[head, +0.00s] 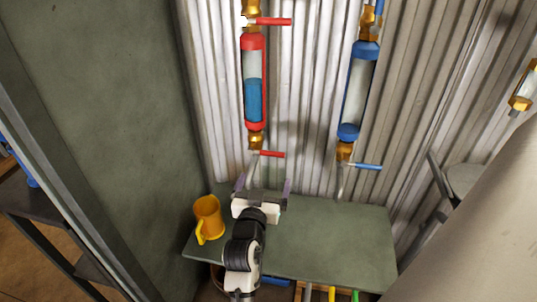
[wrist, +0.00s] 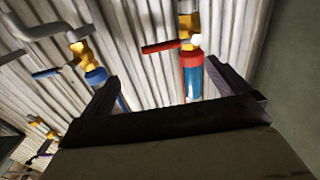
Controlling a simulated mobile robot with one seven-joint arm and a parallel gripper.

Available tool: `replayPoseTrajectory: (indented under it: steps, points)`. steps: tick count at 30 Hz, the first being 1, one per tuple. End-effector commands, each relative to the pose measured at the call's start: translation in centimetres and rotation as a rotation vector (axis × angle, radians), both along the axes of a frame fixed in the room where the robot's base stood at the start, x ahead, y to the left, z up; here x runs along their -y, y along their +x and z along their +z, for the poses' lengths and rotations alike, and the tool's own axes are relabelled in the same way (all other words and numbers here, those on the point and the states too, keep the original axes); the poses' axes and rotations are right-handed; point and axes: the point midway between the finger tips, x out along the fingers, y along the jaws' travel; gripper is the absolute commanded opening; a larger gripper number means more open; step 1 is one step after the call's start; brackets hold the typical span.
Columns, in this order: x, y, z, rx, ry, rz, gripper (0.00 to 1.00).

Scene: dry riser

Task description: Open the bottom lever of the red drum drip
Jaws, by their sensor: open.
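The red drum drip (head: 254,85) hangs upright on the corrugated wall, with red end caps, a clear body and blue contents. Its bottom lever (head: 272,154) is red and points right, across the brass valve below the drum. My gripper (head: 262,185) is open and empty, just below that lever and apart from it. The wrist view is upside down: the red drum (wrist: 193,83) and its bottom lever (wrist: 160,46) show beyond the open fingers (wrist: 160,82), with the lever pointing left. The drum's top lever (head: 273,21) also points right.
A blue drum drip (head: 357,90) with a blue bottom lever (head: 368,166) hangs to the right. A green bench (head: 330,235) stands below, with an orange mug (head: 208,216) at its left. A green wall (head: 130,110) closes the left side. The bench's right part is clear.

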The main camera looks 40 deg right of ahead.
Motion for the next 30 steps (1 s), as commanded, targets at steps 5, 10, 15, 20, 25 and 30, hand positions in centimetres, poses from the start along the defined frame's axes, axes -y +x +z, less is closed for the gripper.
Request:
replayPoseTrajectory:
  steps: [5,10,15,20,25,30]
  points:
    - [2.5,2.3,0.5,0.003,-0.002,0.001,1.0]
    - [5.4,4.7,0.5,0.003,-0.002,0.003,1.0]
    - [7.7,6.8,0.5,0.004,-0.003,0.004,1.0]
    - [9.0,7.9,0.3,0.003,-0.002,0.004,1.0]
    - [9.5,8.4,0.3,0.004,-0.003,0.005,1.0]
    - [9.5,8.4,0.2,0.004,-0.003,0.005,1.0]
